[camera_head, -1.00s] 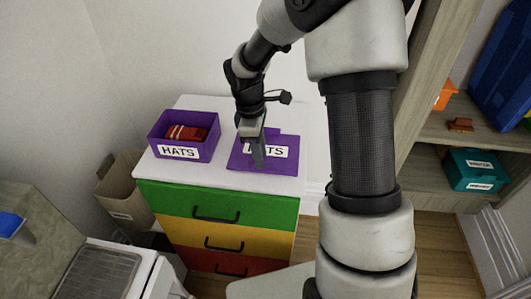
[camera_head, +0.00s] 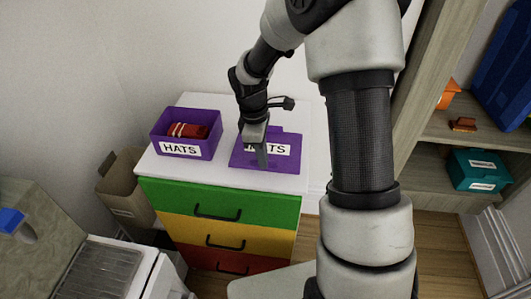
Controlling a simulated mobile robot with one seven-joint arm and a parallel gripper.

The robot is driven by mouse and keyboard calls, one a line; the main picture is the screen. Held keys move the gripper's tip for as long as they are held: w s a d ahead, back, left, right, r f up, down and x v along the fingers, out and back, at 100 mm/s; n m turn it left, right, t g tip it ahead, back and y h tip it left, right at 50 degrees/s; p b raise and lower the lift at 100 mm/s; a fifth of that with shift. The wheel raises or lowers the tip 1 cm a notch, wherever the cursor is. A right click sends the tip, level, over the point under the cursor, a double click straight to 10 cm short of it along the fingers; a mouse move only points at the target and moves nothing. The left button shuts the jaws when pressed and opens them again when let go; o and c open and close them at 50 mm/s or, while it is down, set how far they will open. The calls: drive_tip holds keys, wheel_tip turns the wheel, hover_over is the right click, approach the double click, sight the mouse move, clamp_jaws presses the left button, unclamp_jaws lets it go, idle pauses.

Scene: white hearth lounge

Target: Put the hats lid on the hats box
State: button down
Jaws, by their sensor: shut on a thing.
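The purple hats box (camera_head: 214,145) stands open on the left of the white cabinet top, with a "HATS" label on its front and a red folded thing inside. The purple hats lid (camera_head: 287,165), also labelled "HATS", is to its right, over the cabinet top. My gripper (camera_head: 262,160) is at the lid, in front of its label, and is shut on the lid. The fingers cover part of the label, and their exact contact with the lid is hidden. I cannot tell whether the lid touches the cabinet top.
The white top belongs to a cabinet (camera_head: 165,168) with green, yellow and red drawers. A cardboard box (camera_head: 120,190) stands on the left. A wooden shelf on the right holds a teal box (camera_head: 478,170) and orange things. My arm blocks the middle right.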

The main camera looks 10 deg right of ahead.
wheel_tip(320, 180, up, 9)
drive_tip(key=shift+w+f+p, duration=0.1)
drive_tip(key=shift+f+p, duration=0.1)
drive_tip(key=shift+p, duration=0.4)
drive_tip(key=w+a+r+p, duration=0.3)
drive_tip(key=w+a+p, duration=0.2)
drive_tip(key=a, duration=0.6)
drive_tip(key=w+a+r+p, duration=0.4)
drive_tip(key=w+a, duration=0.2)
drive_tip(key=a, duration=0.6)
wheel_tip(320, 180, down, 7)
drive_tip(key=b, duration=0.4)
drive_tip(key=shift+s+a, duration=0.15)
drive_tip(key=shift+a, duration=0.2)
drive_tip(key=c, duration=1.8)
unclamp_jaws()
drive_tip(key=shift+c, duration=0.2)
